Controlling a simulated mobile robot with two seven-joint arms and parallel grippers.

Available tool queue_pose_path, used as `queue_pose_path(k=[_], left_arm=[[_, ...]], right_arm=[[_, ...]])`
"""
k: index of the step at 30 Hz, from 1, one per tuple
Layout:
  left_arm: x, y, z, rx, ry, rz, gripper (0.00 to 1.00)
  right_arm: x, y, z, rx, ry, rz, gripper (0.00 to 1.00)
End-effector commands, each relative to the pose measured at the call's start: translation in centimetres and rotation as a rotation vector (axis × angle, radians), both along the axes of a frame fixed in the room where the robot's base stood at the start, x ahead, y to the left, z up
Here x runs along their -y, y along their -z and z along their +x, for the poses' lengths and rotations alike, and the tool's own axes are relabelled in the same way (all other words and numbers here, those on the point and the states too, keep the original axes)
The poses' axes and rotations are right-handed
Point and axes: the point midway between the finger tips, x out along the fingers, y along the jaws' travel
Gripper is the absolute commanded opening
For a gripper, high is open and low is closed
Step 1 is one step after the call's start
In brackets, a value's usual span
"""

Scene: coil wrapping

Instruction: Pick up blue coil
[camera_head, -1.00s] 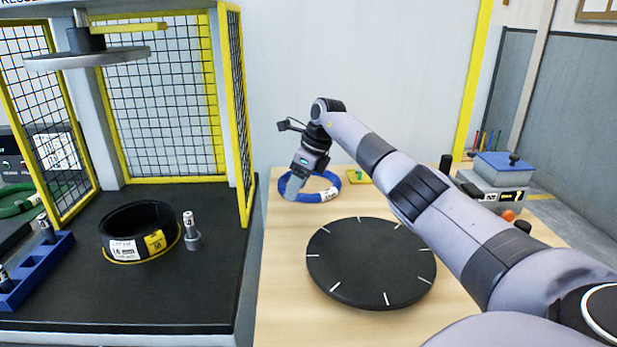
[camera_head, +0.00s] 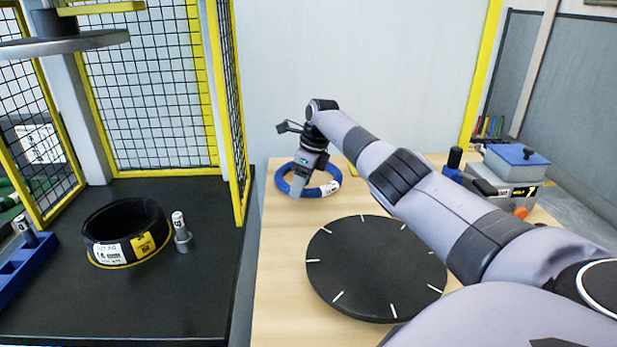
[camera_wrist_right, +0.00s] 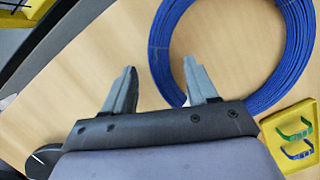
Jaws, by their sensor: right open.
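The blue coil (camera_head: 328,184) lies flat at the back left of the wooden table, with a white label on its right side. My right gripper (camera_head: 297,188) reaches down at the coil's left front part and hides some of it. In the right wrist view the coil (camera_wrist_right: 296,52) is a large ring at the top right. My right gripper (camera_wrist_right: 160,88) is open there, and the coil's left band passes between its fingers, close to the right finger. Whether a finger touches the coil I cannot tell. My left gripper is not in view.
A black round turntable (camera_head: 375,268) takes up the table's front middle. A grey device with a blue top (camera_head: 515,156) stands at the right. A yellow tray (camera_wrist_right: 294,136) lies beside the coil. At left, a fenced press station holds a black ring (camera_head: 127,230).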

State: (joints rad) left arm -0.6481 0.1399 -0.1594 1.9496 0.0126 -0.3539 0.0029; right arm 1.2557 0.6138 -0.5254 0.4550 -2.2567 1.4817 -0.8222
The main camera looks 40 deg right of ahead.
Motion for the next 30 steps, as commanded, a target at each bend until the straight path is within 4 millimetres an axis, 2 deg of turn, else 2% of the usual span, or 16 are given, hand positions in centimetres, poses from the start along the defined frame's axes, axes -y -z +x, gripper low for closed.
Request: queue_pose_path(k=[4, 12, 13, 18, 30], left_arm=[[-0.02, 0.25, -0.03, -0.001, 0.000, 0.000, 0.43], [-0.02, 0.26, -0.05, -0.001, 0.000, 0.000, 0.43], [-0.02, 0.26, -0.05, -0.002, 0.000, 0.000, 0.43], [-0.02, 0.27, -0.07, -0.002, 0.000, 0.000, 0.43], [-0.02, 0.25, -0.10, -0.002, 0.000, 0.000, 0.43]], right_arm=[[-0.16, 1.00, 0.25, 0.000, 0.001, 0.002, 0.58], [-0.19, 1.17, 0.31, 0.001, -0.001, -0.001, 0.58], [-0.18, 1.16, 0.31, 0.001, -0.001, -0.001, 0.55], [-0.17, 1.15, 0.30, 0.001, -0.001, -0.001, 0.00], [-0.13, 0.72, 0.40, 0.006, -0.001, -0.002, 0.00]])
